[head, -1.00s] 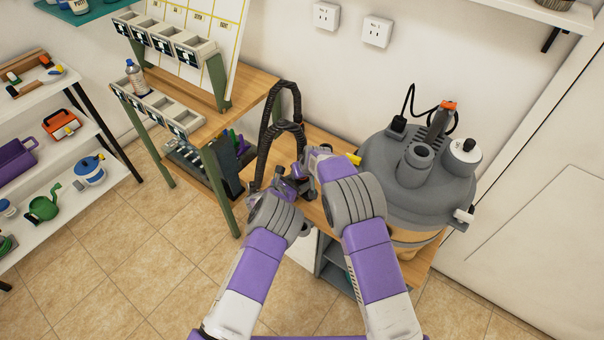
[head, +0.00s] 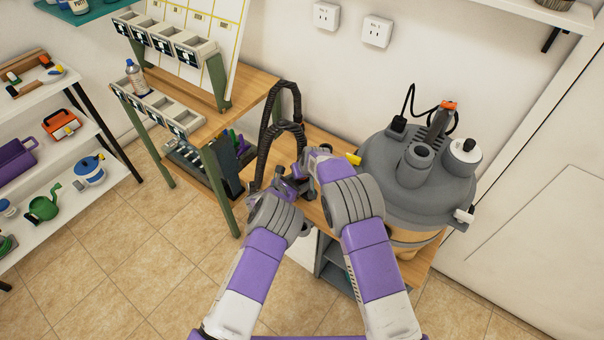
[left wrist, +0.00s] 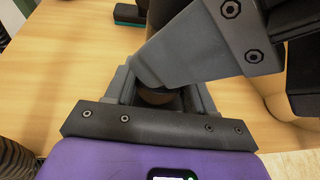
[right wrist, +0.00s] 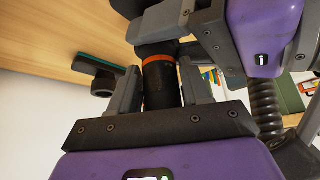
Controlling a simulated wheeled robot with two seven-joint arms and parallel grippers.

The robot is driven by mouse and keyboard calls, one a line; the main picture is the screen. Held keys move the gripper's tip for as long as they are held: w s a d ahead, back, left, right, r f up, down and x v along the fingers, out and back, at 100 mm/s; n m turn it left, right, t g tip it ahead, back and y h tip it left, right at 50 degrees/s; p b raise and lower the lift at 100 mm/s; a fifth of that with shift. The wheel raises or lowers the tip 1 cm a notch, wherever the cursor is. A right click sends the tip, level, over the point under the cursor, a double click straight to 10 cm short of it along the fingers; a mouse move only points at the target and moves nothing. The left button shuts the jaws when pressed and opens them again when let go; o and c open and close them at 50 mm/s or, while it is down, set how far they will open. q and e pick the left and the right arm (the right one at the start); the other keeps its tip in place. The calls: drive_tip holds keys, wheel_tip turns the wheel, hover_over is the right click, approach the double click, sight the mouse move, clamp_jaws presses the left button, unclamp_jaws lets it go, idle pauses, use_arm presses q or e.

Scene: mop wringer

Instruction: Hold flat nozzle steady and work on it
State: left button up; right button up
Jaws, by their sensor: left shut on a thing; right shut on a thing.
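My left gripper (head: 286,187) and my right gripper (head: 303,171) are close together over the wooden bench by the wall. In the right wrist view my right gripper is shut on a dark round tube (right wrist: 161,86) with an orange ring at its upper end. The left gripper's grey fingers reach in just above that ring. In the left wrist view my left gripper is shut on a dark rounded piece (left wrist: 157,97), mostly hidden by its fingers and the right gripper's finger. I cannot tell for sure which held piece is the flat nozzle.
A black ribbed hose (head: 264,135) arches up beside the grippers. A grey-lidded vacuum (head: 385,165) stands close on the right. A dark, teal-edged piece with a round socket (right wrist: 102,85) lies on the bench (head: 322,143). A green-legged shelf unit (head: 221,78) stands on the left.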

drive_tip(key=shift+r, duration=0.2)
drive_tip(key=shift+r, duration=2.8)
use_arm(q)
drive_tip(key=o, duration=1.2)
drive_tip(key=shift+c, duration=0.2)
drive_tip(key=shift+s+a, duration=0.1)
drive_tip(key=v, duration=1.1)
drive_tip(key=shift+s+a+r, duration=0.2)
drive_tip(key=shift+s, duration=0.15)
